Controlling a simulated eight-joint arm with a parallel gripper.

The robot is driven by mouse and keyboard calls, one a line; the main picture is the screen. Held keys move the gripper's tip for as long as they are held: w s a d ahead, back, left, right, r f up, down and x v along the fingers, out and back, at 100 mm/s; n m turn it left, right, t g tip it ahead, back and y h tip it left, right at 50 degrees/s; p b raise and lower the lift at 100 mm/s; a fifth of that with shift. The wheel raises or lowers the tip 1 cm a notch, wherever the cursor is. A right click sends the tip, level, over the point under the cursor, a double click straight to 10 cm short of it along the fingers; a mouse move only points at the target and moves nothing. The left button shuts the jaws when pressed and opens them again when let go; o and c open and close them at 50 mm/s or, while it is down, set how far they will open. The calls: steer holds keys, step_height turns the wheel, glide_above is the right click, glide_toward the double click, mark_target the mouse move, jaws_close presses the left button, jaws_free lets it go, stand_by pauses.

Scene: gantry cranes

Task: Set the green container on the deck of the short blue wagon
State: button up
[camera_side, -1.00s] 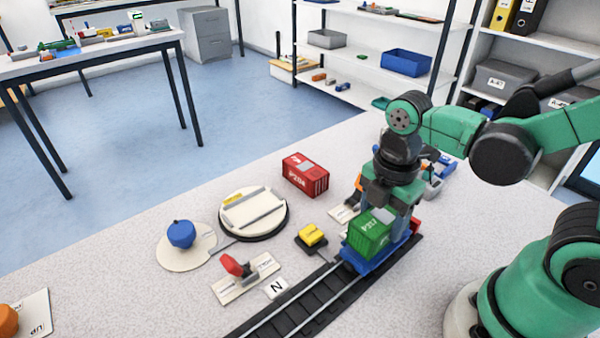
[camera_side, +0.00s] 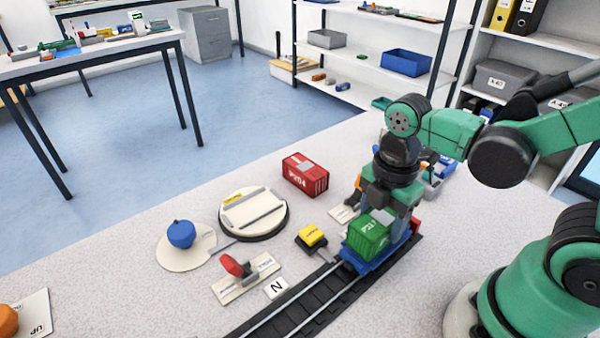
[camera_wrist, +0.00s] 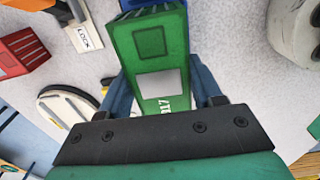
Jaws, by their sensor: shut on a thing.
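The green container (camera_side: 367,238) is upright at the blue wagon (camera_side: 372,262) on the track. It appears to sit on or just above the wagon's deck; I cannot tell if it touches. My gripper (camera_side: 378,222) is over the container and shut on it. In the wrist view the green container (camera_wrist: 155,62) fills the space between the fingers of my gripper (camera_wrist: 165,98), with its top towards the camera. A little blue of the wagon (camera_wrist: 140,4) shows beyond it. The gripper hides part of the container and the far end of the wagon.
The track (camera_side: 300,300) runs to the lower left. A red container (camera_side: 305,176) and a round turntable (camera_side: 253,212) stand behind it. A yellow-topped block (camera_side: 311,236), a red lever (camera_side: 236,266) and a blue knob (camera_side: 181,234) are to the left.

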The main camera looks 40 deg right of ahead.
steer(key=shift+f, duration=0.55)
stand_by(0.7)
steer(key=o, duration=1.3)
steer(key=shift+r, duration=3.5)
steer(key=m, duration=0.2)
steer(key=w+m+t, duration=0.1)
steer(key=m, duration=0.1)
steer(key=shift+w+d+t, duration=0.1)
steer(key=shift+d+t, duration=0.1)
steer(key=shift+t, duration=0.1)
steer(key=w+m+t, duration=0.1)
steer(key=m+t, duration=0.1)
steer(key=m, duration=0.2)
steer(key=w+d+r+m+t, duration=0.1)
steer(key=m, duration=0.4)
steer(key=w+m+t, duration=0.2)
steer(key=m, duration=0.3)
steer(key=shift+d+r+t, duration=0.25)
steer(key=shift+r+t, duration=0.05)
